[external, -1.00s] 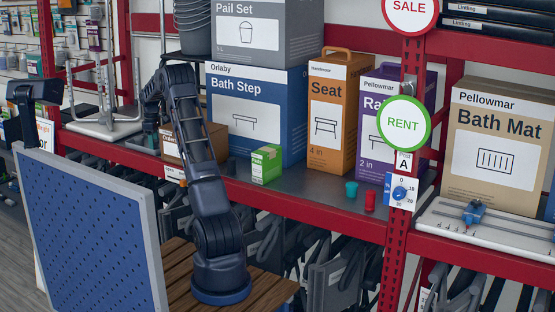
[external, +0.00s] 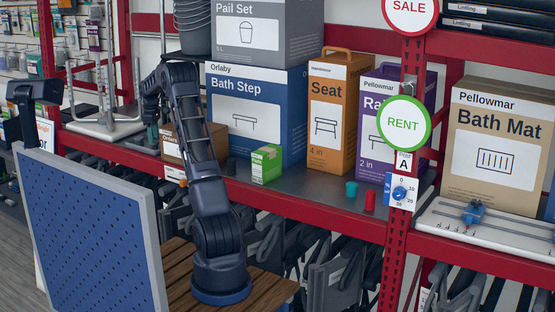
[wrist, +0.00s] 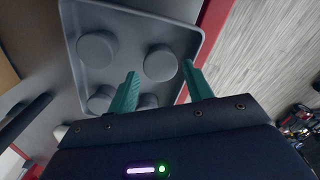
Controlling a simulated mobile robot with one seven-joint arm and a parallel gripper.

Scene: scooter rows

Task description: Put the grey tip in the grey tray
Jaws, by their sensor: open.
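A grey tray (wrist: 190,22) with a raised rim fills the upper middle of the wrist view. Several round grey pieces, one of them (wrist: 97,49) at its upper left, stand in it; I cannot tell whether they are loose tips or part of the tray. My gripper (wrist: 160,69) is open, its teal fingers pointing into the tray on either side of another round grey piece. In the external view a small dark grey tip (external: 231,166) stands on the shelf in front of the Bath Step box. The tray is not clearly visible there.
A green-and-white box (external: 266,164), a teal tip (external: 351,189) and a red tip (external: 370,200) stand along the shelf front. The Bath Step box (external: 250,120) and Seat box (external: 328,115) stand behind. A brown carton (external: 172,147) is beside my arm.

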